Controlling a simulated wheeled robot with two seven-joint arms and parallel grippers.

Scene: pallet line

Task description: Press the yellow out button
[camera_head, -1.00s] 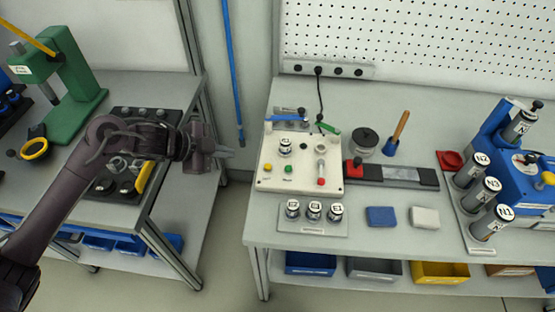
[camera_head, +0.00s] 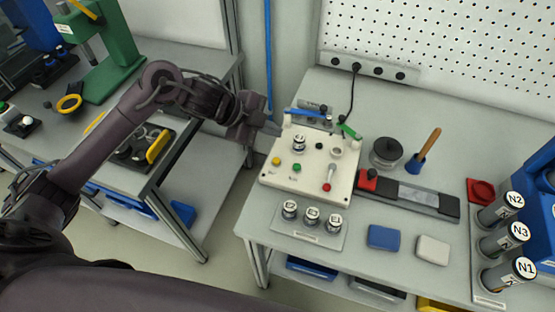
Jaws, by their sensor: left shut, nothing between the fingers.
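The yellow button (camera_head: 277,161) is the leftmost of the small buttons on a cream control box (camera_head: 311,187) on the right-hand bench. My right gripper is not in view.
A plate with several labelled cylinders (camera_head: 310,236) lies in front of the box. Blue (camera_head: 384,237) and white (camera_head: 433,249) blocks lie to its right. A blue pole (camera_head: 268,60) rises behind my left gripper. A gap separates the two benches.

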